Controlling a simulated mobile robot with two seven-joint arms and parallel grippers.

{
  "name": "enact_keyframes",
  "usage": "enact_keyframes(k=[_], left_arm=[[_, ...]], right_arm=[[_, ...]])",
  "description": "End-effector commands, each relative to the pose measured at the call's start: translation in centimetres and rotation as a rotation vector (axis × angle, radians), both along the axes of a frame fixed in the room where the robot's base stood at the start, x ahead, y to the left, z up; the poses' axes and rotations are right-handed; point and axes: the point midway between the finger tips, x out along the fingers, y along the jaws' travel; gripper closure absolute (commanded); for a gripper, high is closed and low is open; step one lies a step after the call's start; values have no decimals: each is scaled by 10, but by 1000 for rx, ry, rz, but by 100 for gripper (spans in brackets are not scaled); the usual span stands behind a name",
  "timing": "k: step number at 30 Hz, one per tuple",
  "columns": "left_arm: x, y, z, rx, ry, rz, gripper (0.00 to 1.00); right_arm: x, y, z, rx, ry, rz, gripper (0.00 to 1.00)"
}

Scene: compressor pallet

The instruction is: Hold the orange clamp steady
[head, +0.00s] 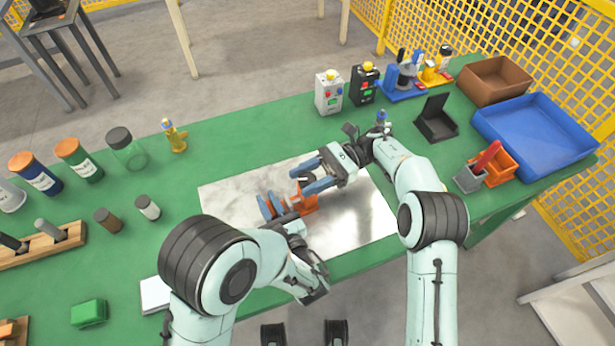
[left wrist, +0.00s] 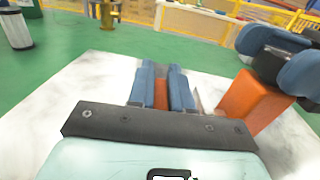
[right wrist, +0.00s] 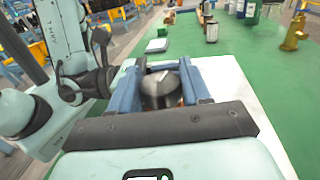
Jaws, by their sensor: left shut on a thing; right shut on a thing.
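The orange clamp (head: 308,203) stands on the pale metal plate (head: 352,222) near the table's front edge. It shows in the left wrist view as an orange block (left wrist: 248,103). My left gripper (head: 272,206) is shut on an orange part of the clamp, which shows between its blue fingers (left wrist: 161,90). My right gripper (head: 318,175) is at the clamp's upper right side, with its fingers around a dark grey rounded piece (right wrist: 161,90).
A white device (head: 329,98) and a yellow fitting (head: 174,138) stand at the back. Several jars are at the left.

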Motion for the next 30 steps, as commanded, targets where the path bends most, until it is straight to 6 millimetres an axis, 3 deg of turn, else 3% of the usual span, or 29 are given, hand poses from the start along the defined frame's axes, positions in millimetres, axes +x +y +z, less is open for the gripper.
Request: enact_keyframes(k=[13, 30], left_arm=[[0, -2, 0, -3, 1, -7, 100], [0, -3, 0, -3, 0, -8, 100]], right_arm=[[-4, 6, -4, 3, 14, 186, 82], [0, 1, -1, -1, -1, 219, 83]])
